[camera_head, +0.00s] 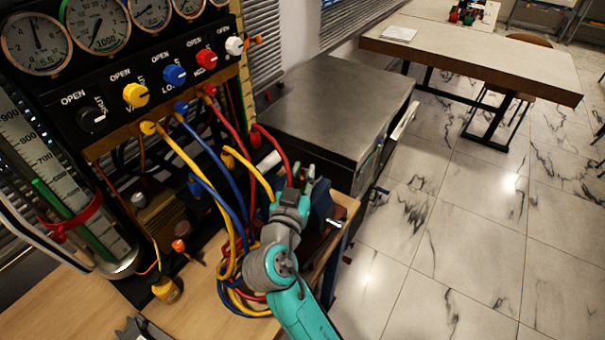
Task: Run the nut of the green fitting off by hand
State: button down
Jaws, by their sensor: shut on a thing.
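My gripper (306,181) is at the end of my teal and grey arm, over the right end of the wooden bench. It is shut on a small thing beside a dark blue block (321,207). The gripper's own body hides most of what it holds. The green fitting and its nut are too small and too covered to make out clearly.
Red, blue and yellow hoses (235,238) hang from the gauge panel (150,85) and coil close left of my arm. A grey metal cabinet (330,105) stands behind the gripper.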

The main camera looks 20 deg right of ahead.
jog(key=shift+n+t+y, duration=0.6)
jog(key=shift+n+y, duration=0.25)
jog(key=shift+y, duration=0.45)
jog(key=shift+n+t+y, duration=0.6)
jog(key=shift+n+y, duration=0.25)
jog(key=shift+y, duration=0.45)
jog(key=shift+n+y, duration=0.3)
jog(key=c, duration=1)
grip_release()
notch_tip(320, 180, up, 10)
